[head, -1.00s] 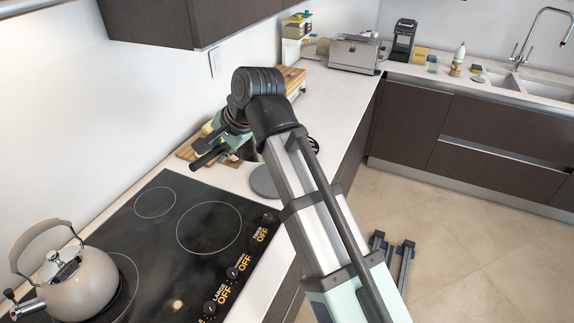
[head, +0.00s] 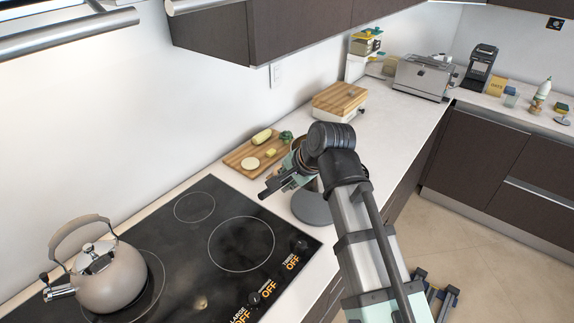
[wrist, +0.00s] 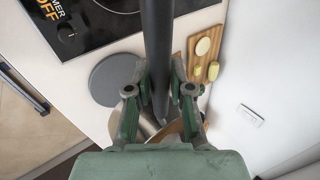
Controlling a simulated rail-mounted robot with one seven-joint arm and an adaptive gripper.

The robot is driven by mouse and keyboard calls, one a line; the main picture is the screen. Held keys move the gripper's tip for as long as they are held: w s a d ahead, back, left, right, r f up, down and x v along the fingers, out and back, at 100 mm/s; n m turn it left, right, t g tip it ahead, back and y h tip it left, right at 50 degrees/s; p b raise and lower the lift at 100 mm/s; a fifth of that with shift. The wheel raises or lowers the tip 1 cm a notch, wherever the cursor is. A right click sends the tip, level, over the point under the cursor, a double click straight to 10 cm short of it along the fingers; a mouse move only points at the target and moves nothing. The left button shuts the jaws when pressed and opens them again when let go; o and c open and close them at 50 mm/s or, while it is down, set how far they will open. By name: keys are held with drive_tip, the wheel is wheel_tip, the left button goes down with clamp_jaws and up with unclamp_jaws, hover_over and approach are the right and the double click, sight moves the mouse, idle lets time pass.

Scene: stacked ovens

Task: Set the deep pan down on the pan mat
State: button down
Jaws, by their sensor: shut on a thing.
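My gripper (head: 292,178) is over the counter beside the cooktop, shut on the dark handle (wrist: 157,45) of the deep pan. The handle runs between my fingers (wrist: 160,92) in the wrist view and also shows as a dark bar in the head view (head: 272,188). The pan's body (wrist: 173,130) is mostly hidden behind my gripper and wrist. The pan mat (head: 312,208) is a flat grey disc on the counter, partly covered by my gripper in the head view. It lies left of the handle in the wrist view (wrist: 110,80), with no pan visible on its bare part.
The cooktop (head: 215,275) with a kettle (head: 110,280) is to the left. A cutting board (head: 240,158) with food lies close behind my gripper. A wooden box (head: 340,100) and a toaster (head: 422,78) stand farther back. The counter beyond (head: 385,130) has free room.

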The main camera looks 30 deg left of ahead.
wheel_tip(320, 180, down, 13)
drive_tip(key=p, duration=0.2)
drive_tip(key=shift+r+p, duration=0.15)
drive_tip(key=shift+p, duration=0.2)
idle(0.4)
drive_tip(key=c, duration=1)
unclamp_jaws()
drive_tip(key=shift+c, duration=0.2)
drive_tip(key=b+v, duration=0.2)
drive_tip(key=v, duration=1)
drive_tip(key=shift+b, duration=0.3)
